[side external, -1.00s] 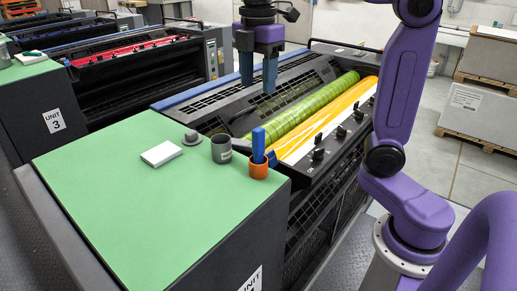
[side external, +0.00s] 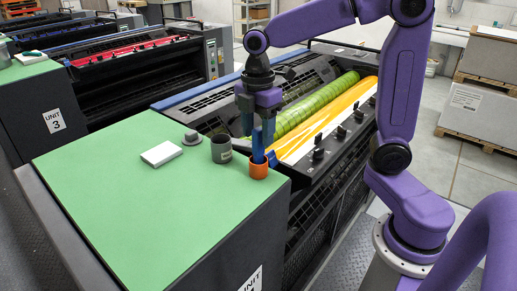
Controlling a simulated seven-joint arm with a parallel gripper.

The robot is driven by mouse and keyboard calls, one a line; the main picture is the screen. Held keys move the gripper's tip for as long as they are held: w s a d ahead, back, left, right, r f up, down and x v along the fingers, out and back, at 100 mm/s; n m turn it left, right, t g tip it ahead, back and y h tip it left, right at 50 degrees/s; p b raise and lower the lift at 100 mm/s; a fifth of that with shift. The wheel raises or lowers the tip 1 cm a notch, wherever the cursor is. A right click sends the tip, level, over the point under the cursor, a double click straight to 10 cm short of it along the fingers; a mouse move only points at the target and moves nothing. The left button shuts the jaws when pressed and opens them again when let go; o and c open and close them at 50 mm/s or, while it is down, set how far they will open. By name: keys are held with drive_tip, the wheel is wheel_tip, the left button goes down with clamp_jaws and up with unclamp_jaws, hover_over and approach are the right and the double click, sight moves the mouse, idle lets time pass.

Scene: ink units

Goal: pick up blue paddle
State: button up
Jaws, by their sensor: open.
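The blue paddle (side external: 257,148) stands upright in an orange cup (side external: 259,170) at the right edge of the green top. Its upper end shows between and below the fingers. My gripper (side external: 257,132) points down over the cup with its blue fingers apart. One finger is left of the paddle and the other is at its right, overlapping it in this view. I cannot tell whether either finger touches the paddle.
A grey mug (side external: 221,149) stands just left of the orange cup. A white pad (side external: 161,153) and a small grey object (side external: 192,138) lie farther left. The green top (side external: 130,220) is clear toward the front. Green and yellow rollers (side external: 315,112) lie behind the cup.

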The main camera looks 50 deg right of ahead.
sight(258, 147)
drive_tip(key=shift+s+f, duration=0.15)
drive_tip(key=shift+f, duration=2.2)
clamp_jaws()
wheel_tip(258, 147, up, 10)
drive_tip(key=shift+r, duration=0.1)
